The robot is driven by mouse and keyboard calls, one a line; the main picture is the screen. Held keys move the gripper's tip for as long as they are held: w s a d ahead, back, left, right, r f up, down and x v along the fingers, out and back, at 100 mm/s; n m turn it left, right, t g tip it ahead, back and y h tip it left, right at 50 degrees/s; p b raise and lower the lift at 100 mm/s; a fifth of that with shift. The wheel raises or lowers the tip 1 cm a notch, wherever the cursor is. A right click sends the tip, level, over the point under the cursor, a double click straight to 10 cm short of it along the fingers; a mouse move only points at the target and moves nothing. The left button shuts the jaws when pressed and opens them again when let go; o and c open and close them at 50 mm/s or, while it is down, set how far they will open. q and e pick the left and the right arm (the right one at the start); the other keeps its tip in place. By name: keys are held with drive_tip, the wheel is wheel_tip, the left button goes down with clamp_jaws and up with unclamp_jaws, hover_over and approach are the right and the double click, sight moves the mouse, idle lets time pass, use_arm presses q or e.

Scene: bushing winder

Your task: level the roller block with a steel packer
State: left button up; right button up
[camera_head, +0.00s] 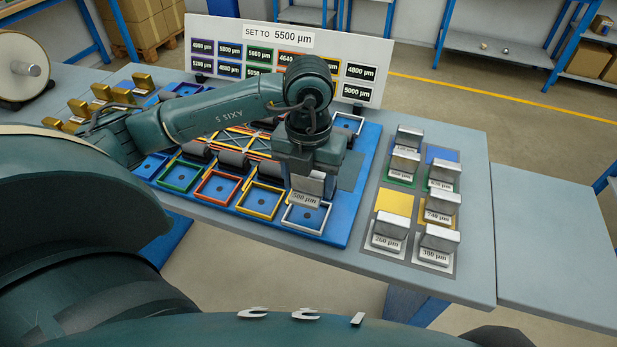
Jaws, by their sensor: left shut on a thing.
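My left gripper (310,174) points down over the front right of the blue fixture board. It is shut on a steel packer (306,197) whose label seems to read 500 µm. The packer is at the white-framed pocket (304,223); I cannot tell whether it touches the pocket floor. Dark rollers (235,158) lie in a row behind the coloured pockets; the gripper and forearm hide part of the roller block. A white sign board (270,38) reads SET TO 5500 µm, above coloured value plates. My right gripper is not in view.
Several steel packers stand on a grey mat at the right, among them one marked 250 µm (389,234). A blue square (443,155) and a yellow square (393,201) there are bare. Brass-coloured blocks (80,108) stand at the left. The side table (555,240) is clear.

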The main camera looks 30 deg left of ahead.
sight(309, 194)
use_arm(q)
drive_tip(key=shift+f+b, duration=1.5)
drive_tip(key=shift+f, duration=0.4)
drive_tip(key=shift+f+b, duration=0.55)
drive_tip(key=shift+f, duration=0.2)
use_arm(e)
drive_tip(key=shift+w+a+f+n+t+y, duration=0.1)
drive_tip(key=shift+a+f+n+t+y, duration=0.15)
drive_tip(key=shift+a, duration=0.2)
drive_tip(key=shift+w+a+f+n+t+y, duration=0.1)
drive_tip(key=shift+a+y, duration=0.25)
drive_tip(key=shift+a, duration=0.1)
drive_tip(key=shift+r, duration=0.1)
use_arm(q)
drive_tip(key=o, duration=1.2)
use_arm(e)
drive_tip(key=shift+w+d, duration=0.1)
use_arm(q)
wheel_tip(309, 194, up, 5)
drive_tip(key=p, duration=0.3)
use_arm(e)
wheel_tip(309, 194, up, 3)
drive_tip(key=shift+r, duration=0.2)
